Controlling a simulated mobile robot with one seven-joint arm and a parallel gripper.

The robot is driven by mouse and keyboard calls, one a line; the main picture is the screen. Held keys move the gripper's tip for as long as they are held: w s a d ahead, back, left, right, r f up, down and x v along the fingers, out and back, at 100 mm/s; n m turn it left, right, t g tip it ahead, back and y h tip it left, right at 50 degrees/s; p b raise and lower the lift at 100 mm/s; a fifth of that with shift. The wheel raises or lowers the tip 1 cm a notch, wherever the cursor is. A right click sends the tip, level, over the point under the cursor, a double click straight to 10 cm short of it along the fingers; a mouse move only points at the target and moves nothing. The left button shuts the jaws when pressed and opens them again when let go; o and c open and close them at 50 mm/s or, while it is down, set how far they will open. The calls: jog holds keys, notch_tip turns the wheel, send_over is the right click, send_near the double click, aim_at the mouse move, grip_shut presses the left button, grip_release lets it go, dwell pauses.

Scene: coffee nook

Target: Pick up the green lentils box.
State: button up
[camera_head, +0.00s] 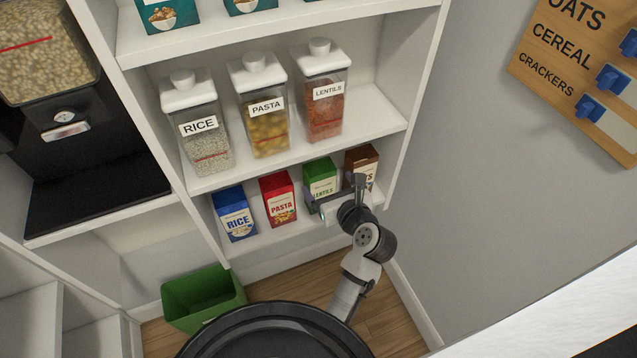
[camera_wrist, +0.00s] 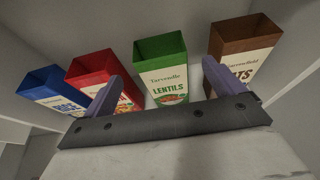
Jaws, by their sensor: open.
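The green lentils box (camera_head: 319,179) stands upright on the lower shelf, between the red pasta box and the brown box. In the wrist view the green lentils box (camera_wrist: 163,72) shows near the middle, its front label facing me. My gripper (camera_head: 335,195) is in front of it, hiding part of its lower front in the head view. In the wrist view my gripper (camera_wrist: 162,88) is open, with one finger in front of the red box and the other in front of the brown box. The lentils box appears between the fingers; I cannot tell whether either touches it.
The red pasta box (camera_head: 279,199) and blue rice box (camera_head: 235,213) stand to the left, the brown box (camera_head: 362,160) close on the right. Clear canisters, including a lentils one (camera_head: 325,105), fill the shelf above. A green bin (camera_head: 203,297) stands on the floor.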

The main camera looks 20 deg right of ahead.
aim_at(317, 169)
jog(key=p+x, duration=0.1)
jog(key=x, duration=0.8)
jog(key=shift+w+r+p, duration=0.1)
jog(key=shift+p, duration=0.2)
jog(key=shift+c, duration=0.3)
jog(key=c, duration=1.4)
jog(key=shift+c, duration=0.5)
jog(key=shift+r, duration=0.1)
